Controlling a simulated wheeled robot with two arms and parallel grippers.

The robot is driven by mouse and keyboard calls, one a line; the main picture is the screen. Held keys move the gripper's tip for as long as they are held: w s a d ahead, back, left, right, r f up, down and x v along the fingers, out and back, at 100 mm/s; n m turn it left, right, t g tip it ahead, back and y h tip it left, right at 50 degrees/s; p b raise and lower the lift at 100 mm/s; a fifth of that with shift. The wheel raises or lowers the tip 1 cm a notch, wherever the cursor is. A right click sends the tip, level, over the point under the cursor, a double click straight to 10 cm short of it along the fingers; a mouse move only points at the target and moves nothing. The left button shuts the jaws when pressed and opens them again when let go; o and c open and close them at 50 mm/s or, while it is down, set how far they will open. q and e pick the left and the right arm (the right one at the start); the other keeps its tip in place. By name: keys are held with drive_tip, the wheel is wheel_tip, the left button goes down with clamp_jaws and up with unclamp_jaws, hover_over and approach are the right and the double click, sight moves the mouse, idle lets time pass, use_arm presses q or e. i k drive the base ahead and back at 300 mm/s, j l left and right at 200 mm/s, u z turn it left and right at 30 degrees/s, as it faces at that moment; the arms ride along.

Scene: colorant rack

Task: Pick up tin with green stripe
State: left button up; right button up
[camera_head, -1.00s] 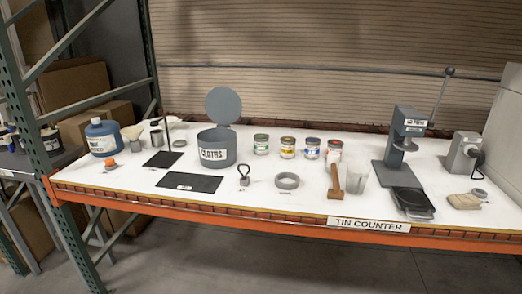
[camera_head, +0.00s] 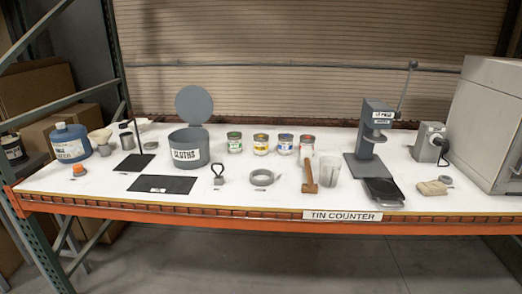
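The tin with the green stripe (camera_head: 234,142) stands upright on the white counter, just right of the grey cloths bin. It is the leftmost in a row of tins. To its right stand a tin with a yellow stripe (camera_head: 260,144), one with a blue stripe (camera_head: 285,144) and one with a red stripe (camera_head: 307,146). Neither of my grippers shows in the head view.
The grey cloths bin (camera_head: 188,150) has its round lid raised behind it. In front of the tins lie a grey ring (camera_head: 262,177) and a wooden mallet (camera_head: 309,177). A grey press (camera_head: 372,140) stands right. An orange beam (camera_head: 240,214) edges the counter.

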sight(234, 146)
drive_tip(key=i+l+u, duration=0.25)
drive_tip(key=l, duration=0.6)
drive_tip(key=i+l+u, duration=0.25)
drive_tip(key=l, duration=0.6)
drive_tip(key=i+l+u, duration=0.1)
drive_tip(key=l+u, duration=0.15)
drive_tip(key=l, duration=0.65)
drive_tip(key=l+u, duration=0.25)
drive_tip(key=l, duration=0.7)
drive_tip(key=i+j, duration=0.1)
drive_tip(key=j, duration=0.15)
drive_tip(key=i+j, duration=0.15)
